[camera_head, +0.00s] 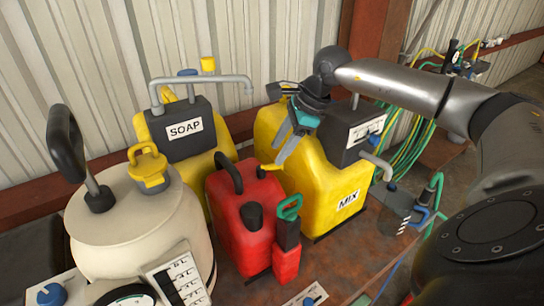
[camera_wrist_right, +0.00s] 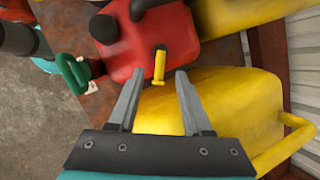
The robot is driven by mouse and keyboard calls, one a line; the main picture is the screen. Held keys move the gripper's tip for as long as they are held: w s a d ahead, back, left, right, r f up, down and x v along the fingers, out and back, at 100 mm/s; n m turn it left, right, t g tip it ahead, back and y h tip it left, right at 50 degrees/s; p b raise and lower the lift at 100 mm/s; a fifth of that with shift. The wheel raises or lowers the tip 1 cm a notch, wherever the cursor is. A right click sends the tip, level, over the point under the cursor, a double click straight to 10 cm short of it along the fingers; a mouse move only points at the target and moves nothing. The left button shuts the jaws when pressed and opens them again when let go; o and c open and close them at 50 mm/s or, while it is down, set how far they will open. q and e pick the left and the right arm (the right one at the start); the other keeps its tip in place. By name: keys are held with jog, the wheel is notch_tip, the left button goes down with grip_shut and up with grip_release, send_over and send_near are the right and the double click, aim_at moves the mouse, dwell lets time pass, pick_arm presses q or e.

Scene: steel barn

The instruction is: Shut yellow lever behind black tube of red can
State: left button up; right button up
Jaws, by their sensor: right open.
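The red can (camera_head: 229,199) stands on the bench in the middle of the head view, with a black handle and a short black tube (camera_head: 252,216) on top. The can (camera_wrist_right: 150,35) and tube (camera_wrist_right: 104,29) also show in the wrist view. My right gripper (camera_head: 281,152) is open and empty above the back right of the can. In the wrist view its fingertips lie on either side of the lever, apart from it. My left gripper is out of view.
A yellow MIX container (camera_head: 330,195) stands close on the right, below my gripper. A yellow SOAP container (camera_head: 200,150) stands behind left, a cream tank (camera_head: 135,225) at left. A green handle (camera_head: 289,207) rises at the can's front. The ribbed wall closes the back.

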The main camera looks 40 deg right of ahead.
aim_at(269, 165)
jog(key=x, duration=0.4)
jog(key=shift+w+a+f+p, duration=0.1)
jog(key=shift+w+f+p, duration=0.05)
jog(key=shift+f+p, duration=0.2)
grip_shut()
dwell(0.4)
